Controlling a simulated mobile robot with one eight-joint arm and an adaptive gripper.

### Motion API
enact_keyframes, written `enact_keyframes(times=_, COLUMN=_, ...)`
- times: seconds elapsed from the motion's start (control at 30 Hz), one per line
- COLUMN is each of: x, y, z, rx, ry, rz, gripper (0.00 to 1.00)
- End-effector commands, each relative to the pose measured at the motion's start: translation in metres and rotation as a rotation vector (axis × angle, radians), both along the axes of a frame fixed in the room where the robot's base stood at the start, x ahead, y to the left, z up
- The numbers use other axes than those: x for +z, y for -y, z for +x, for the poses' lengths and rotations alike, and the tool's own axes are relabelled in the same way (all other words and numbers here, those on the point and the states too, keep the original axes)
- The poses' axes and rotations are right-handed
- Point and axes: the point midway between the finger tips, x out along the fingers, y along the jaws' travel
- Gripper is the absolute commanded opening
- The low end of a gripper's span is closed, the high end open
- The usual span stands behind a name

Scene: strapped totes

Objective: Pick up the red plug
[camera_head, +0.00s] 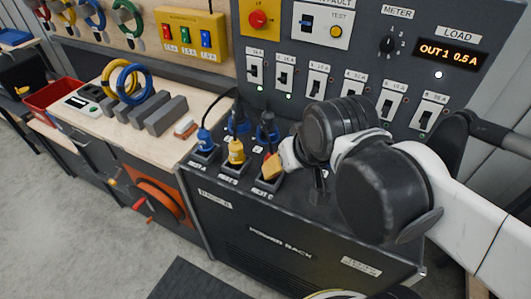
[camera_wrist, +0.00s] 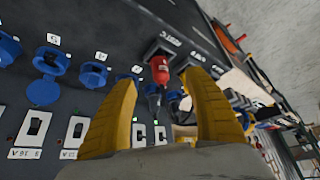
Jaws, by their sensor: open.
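The red plug (camera_wrist: 159,70) shows in the wrist view between the tips of my yellow fingers, with its dark cable end towards me. It appears to be seated at a socket on the dark panel. My gripper (camera_wrist: 161,77) is open, with one finger on each side of the plug. A gap shows on both sides; I cannot tell how far the tips reach along it. In the head view my gripper (camera_head: 271,168) is at the rack's right-hand plug, and only a sliver of red shows there.
A yellow plug (camera_head: 236,151) and a blue plug (camera_head: 203,136) sit in sockets left of my gripper, with dark cables rising. The upright switch panel (camera_head: 340,70) stands close behind. A wooden bench (camera_head: 100,118) with grey blocks and coiled cables is at left.

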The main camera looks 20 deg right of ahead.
Motion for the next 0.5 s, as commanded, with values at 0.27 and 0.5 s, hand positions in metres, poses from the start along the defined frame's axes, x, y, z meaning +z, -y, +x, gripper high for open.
enact_keyframes(times=0.27, x=0.011, y=-0.001, z=0.022, rx=0.000, ry=-0.117, rz=0.000, gripper=0.62)
enact_keyframes(times=0.5, x=0.016, y=-0.001, z=0.048, rx=0.000, ry=-0.247, rz=0.001, gripper=0.62)
